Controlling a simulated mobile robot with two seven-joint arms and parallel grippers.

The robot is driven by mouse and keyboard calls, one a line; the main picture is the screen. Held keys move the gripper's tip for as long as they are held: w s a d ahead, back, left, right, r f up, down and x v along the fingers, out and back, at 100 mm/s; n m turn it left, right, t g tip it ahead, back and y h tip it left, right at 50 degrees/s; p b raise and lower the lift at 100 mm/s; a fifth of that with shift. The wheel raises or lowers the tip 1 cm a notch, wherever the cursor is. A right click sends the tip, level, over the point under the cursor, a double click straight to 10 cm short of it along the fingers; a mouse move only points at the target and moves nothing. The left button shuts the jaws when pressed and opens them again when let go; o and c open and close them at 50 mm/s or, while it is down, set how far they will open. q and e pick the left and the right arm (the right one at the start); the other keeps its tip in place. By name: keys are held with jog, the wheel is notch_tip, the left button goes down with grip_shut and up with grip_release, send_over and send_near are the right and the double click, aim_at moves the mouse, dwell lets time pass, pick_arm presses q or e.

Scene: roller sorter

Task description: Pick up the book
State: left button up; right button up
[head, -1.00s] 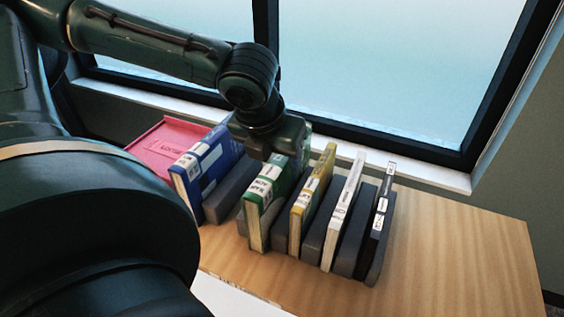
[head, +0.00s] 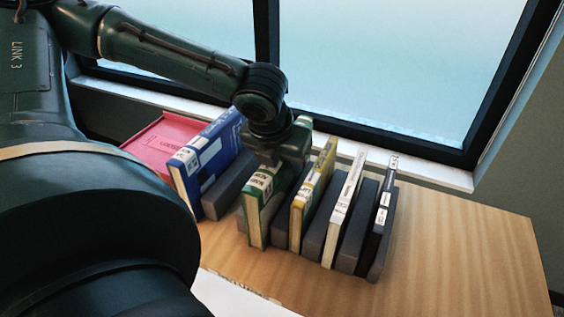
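Several books stand upright in a row on the wooden table, between dark grey dividers. They are a blue book (head: 208,163), a green book (head: 263,203), a yellow book (head: 312,190), a white book (head: 344,210) and a black book (head: 382,220). The task does not say which book. My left gripper (head: 279,163) points down at the top of the green book, over its middle. The gripper body hides part of that book and the fingertips, so I cannot tell whether it grips. My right gripper is not in view.
A red box (head: 158,146) lies left of the blue book. Grey dividers (head: 229,188) stand close beside the books. The window frame and sill (head: 430,168) run behind the row. The table (head: 465,250) is clear on the right.

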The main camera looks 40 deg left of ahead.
pick_arm(q)
grip_shut()
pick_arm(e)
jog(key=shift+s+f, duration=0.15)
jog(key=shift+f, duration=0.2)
